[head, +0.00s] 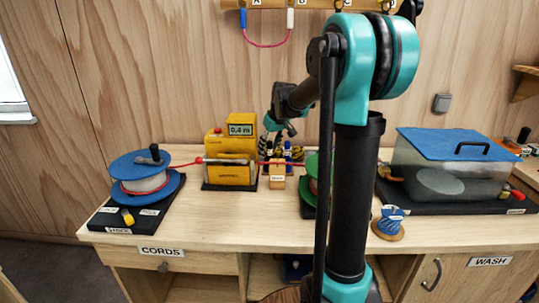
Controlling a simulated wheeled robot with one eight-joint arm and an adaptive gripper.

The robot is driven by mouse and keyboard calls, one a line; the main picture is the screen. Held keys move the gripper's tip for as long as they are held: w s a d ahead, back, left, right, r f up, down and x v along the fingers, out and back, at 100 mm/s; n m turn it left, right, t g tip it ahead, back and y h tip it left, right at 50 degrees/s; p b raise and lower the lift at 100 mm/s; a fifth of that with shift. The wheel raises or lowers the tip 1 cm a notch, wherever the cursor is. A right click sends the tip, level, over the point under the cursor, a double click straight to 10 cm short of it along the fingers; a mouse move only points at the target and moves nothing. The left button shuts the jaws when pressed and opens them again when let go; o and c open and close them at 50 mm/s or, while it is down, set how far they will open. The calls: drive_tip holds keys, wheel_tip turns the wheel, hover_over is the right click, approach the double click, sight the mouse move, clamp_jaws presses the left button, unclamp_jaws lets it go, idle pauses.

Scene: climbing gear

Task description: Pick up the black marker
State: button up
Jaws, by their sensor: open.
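My gripper (283,129) is small in the head view, at the end of my arm above the middle of the bench. It is open, with nothing visible in it. Below it is a cluster of small upright items: dark ones, yellow-and-black ones and a blue one (287,151). A small labelled wooden block (277,177) stands in front of them. I cannot pick out the black marker for certain; it may be among the dark items in this cluster or behind my arm.
A yellow device (230,172) reading 0.4 stands left of the cluster, and a blue cord reel (128,166) is farther left. A clear tank with a blue lid (445,141) is at right. A small blue spool (391,214) sits near the front edge. My arm hides part of the bench.

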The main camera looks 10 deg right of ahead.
clamp_jaws()
